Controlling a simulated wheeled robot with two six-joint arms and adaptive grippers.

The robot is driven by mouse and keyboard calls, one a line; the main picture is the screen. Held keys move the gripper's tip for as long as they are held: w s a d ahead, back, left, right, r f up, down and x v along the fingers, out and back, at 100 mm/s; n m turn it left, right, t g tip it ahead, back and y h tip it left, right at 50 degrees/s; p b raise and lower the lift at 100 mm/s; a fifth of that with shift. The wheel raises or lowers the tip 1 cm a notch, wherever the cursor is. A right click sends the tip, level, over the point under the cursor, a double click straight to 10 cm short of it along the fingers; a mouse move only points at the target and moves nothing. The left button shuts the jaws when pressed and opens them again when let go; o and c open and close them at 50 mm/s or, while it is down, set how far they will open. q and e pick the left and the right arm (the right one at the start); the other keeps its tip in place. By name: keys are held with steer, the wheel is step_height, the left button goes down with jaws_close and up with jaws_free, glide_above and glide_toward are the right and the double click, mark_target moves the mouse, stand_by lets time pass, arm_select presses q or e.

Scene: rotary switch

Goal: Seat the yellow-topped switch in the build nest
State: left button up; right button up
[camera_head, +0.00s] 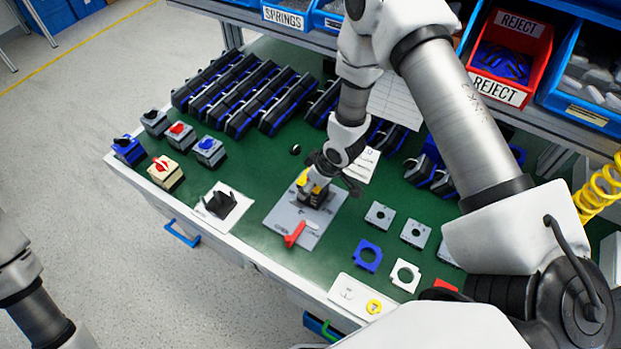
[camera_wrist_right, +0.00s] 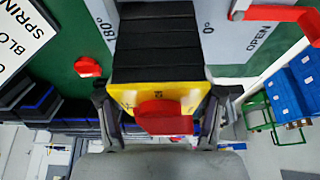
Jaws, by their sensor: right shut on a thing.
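The yellow-topped switch (camera_wrist_right: 158,95) fills the middle of the right wrist view, with a red knob (camera_wrist_right: 165,118) and a ribbed black body (camera_wrist_right: 155,45). My right gripper (camera_wrist_right: 160,110) is shut on it, one finger on each side of the yellow top. In the head view my right gripper (camera_head: 316,188) is over a grey plate (camera_head: 278,218) with a red lever (camera_head: 295,234) and angle marks. The switch's lower end is at the plate; whether it is seated or just above is hidden. My left gripper is outside the head view.
A black pronged holder (camera_head: 222,204) on a white plate stands left of the grey plate. Several switches stand at the far left, including a cream one (camera_head: 165,173). Loose square plates, including a blue one (camera_head: 368,255), lie to the right. Rows of black-and-blue parts (camera_head: 240,95) fill the back.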

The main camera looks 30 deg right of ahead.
steer(key=shift+s+f, duration=0.1)
steer(key=o, duration=1.5)
steer(key=shift+r, duration=0.4)
steer(key=b+v, duration=0.1)
steer(key=v, duration=1)
steer(key=shift+r, duration=0.2)
steer(key=shift+s, duration=0.1)
steer(key=shift+s+f, duration=0.1)
